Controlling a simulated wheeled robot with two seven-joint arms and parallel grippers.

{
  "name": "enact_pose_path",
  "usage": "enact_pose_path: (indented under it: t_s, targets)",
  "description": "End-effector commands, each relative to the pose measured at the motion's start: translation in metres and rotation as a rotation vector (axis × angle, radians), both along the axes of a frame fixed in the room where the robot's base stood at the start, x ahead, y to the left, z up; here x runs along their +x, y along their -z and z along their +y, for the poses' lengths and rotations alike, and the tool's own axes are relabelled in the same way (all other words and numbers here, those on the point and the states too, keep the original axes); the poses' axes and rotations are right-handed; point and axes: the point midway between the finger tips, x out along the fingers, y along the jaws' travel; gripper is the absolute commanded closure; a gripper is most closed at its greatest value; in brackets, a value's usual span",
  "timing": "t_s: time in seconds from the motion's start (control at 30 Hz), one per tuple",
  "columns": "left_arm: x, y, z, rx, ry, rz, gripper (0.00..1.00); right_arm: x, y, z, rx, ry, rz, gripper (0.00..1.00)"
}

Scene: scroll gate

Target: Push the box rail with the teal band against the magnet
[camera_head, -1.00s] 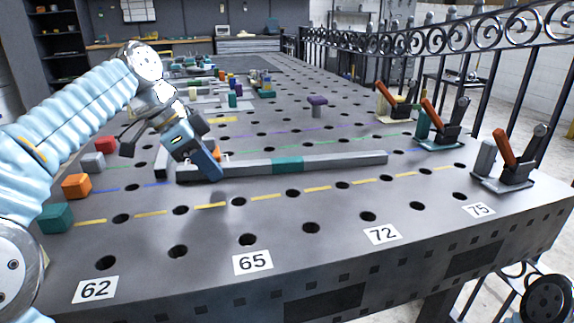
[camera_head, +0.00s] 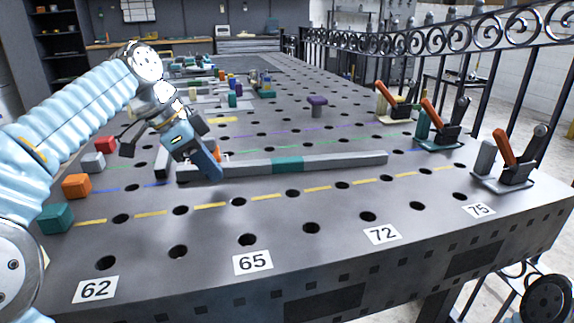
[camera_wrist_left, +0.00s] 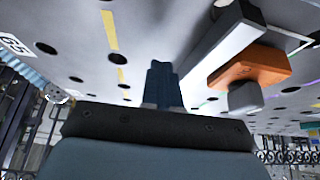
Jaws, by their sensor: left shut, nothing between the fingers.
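The grey box rail (camera_head: 340,161) with the teal band (camera_head: 287,165) lies flat across the table, behind the yellow dashed line. My left gripper (camera_head: 214,173) is shut and empty, pointing down at the front side of the rail near its left end. Whether it touches the rail is unclear. In the left wrist view, the closed fingers (camera_wrist_left: 163,85) are beside the pale rail (camera_wrist_left: 222,42). An orange block (camera_wrist_left: 258,65) with a grey rounded piece (camera_wrist_left: 244,98) is on the rail's other side. I cannot tell which piece is the magnet. My right gripper is out of view.
Clamps with orange handles, such as the nearest one (camera_head: 505,165), stand along the right edge. Coloured cubes, including a teal one (camera_head: 55,217) and an orange one (camera_head: 76,186), line the left edge. The holed table (camera_head: 330,205) is clear in front of the rail.

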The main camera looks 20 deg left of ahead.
Motion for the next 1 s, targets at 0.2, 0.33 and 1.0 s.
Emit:
enact_pose_path:
  t_s: [0.2,0.33,1.0]
  targets:
    - [0.0,0.0,0.0,0.0,0.0,0.0,1.0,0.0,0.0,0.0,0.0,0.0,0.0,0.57]
    - [0.0,0.0,0.0,0.0,0.0,0.0,1.0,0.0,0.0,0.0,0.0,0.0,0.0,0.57]
    - [0.0,0.015,0.0,0.0,0.0,-0.001,1.0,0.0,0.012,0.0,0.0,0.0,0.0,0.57]
